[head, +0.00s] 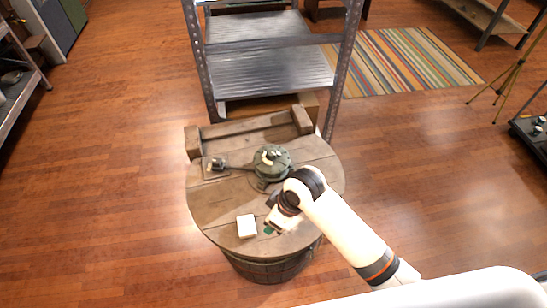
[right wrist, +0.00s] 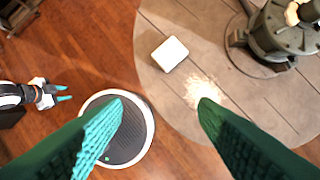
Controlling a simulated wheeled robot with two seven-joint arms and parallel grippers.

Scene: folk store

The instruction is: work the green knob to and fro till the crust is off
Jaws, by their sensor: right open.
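A grey-green metal device (head: 272,163) stands on the round wooden table top (head: 215,205), with pale crust-like lumps (head: 268,155) on top. It shows at the upper right of the right wrist view (right wrist: 285,38). I cannot pick out a separate green knob. My right gripper (head: 270,229) is above the table, in front of the device and apart from it. Its green fingers (right wrist: 160,125) are spread wide with nothing between them. My left gripper (right wrist: 64,92) shows only at the left of the right wrist view, over the floor, its teal fingers apart and empty.
A white block (head: 247,227) lies near the table's front edge, left of my right gripper. A small fitting (head: 215,165) sits on the left, joined to the device by a bar. A wooden rail (head: 250,129) edges the back. Metal shelving (head: 270,68) stands behind.

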